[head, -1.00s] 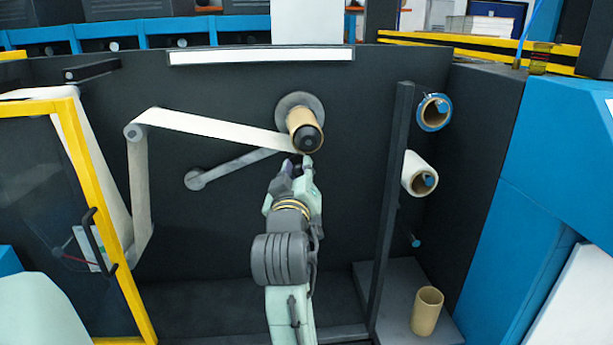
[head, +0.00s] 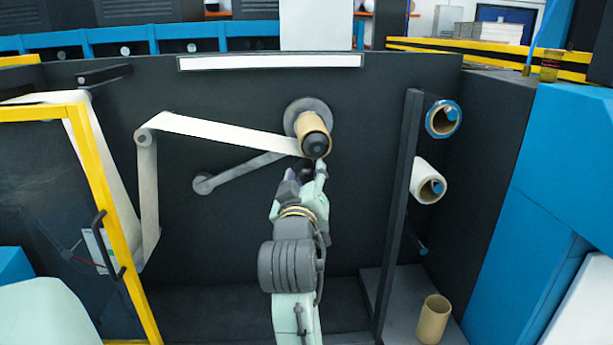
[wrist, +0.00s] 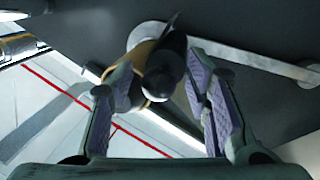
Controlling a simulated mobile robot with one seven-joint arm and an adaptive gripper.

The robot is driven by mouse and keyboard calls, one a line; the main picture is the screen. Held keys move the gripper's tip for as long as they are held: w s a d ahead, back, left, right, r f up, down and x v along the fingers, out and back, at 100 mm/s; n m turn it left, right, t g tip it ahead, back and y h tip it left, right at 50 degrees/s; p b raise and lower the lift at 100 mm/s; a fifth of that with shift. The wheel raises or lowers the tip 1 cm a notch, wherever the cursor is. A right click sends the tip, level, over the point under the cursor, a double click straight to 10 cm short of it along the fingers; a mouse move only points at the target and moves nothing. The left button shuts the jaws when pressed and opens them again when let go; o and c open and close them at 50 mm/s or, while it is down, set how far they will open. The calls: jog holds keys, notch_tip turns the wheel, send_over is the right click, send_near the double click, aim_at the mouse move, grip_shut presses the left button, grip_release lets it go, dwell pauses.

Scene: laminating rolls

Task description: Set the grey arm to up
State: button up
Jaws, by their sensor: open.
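The grey arm (head: 245,170) is on the dark panel. It slopes from a round end at lower left up to the right, toward the tan core (head: 311,122) with its black cap. The arm also shows in the wrist view (wrist: 240,54). My gripper (head: 306,172) is just below the core, with its jaws open. In the wrist view, a black round-tipped part (wrist: 163,72) lies between the spread fingers (wrist: 155,88), with tan behind it. I cannot tell if a finger touches it.
A white web (head: 220,133) runs from a roller on the left to the core. A tan tube (head: 432,320) stands below. A yellow-framed door (head: 118,230) is at left.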

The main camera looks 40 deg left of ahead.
jog(key=v, duration=0.7)
jog(key=shift+s+d, duration=0.1)
dwell(0.4)
